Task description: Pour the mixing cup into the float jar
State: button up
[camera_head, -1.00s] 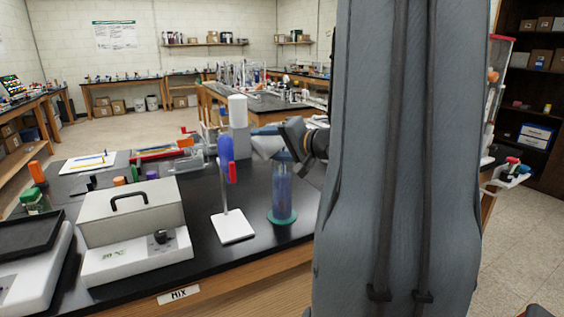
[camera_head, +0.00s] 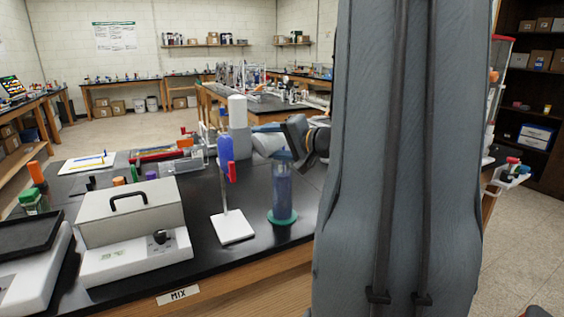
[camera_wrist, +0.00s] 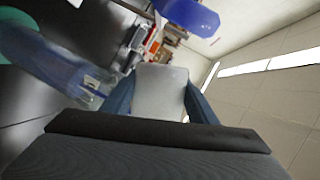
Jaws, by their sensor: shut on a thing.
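The float jar (camera_head: 283,192) is a tall, clear bluish cylinder on a green round base, standing upright on the black bench. It also shows slanted in the wrist view (camera_wrist: 58,66), with its rim near the cup. My gripper (camera_head: 284,143) is beside and above the jar's mouth. The whitish mixing cup (camera_head: 266,144) is tipped well over toward the left at the jar's top. In the wrist view, the blue fingers of my gripper (camera_wrist: 160,100) are shut on the pale cup (camera_wrist: 160,88). I cannot see the cup's contents or whether anything flows.
A stand with a blue and red holder (camera_head: 226,160) is close left of the jar. A white bottle (camera_head: 238,125) stands behind. A grey lidded box (camera_head: 130,215) is at the left. My arm hides the bench on the right.

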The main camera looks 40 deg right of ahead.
jog(key=shift+r+m, duration=0.1)
jog(key=shift+m, duration=0.2)
dwell(0.4)
jog(key=shift+d+f+m+t+y+p, duration=0.1)
jog(key=shift+f+m+t+y+p, duration=0.35)
jog(key=shift+p, duration=1.35)
jog(key=shift+d+r+m+p, duration=0.35)
jog(key=shift+r+m+p, duration=0.5)
jog(key=shift+p, duration=1.9)
jog(key=shift+f, duration=0.25)
jog(key=b, duration=0.2)
jog(key=f+b, duration=0.1)
jog(key=shift+a+n+b, duration=0.25)
jog(key=shift+n+b, duration=0.05)
jog(key=shift+b, duration=0.05)
jog(key=b, duration=0.2)
jog(key=shift+a+f+n+b, duration=0.15)
jog(key=shift+f+n+b, duration=0.15)
jog(key=shift+n, duration=0.1)
jog(key=shift+r+g, duration=0.25)
jog(key=shift+r, duration=0.1)
jog(key=shift+r+n+h+b, duration=0.1)
jog(key=shift+n+h+b, duration=0.35)
jog(key=shift+b, duration=0.55)
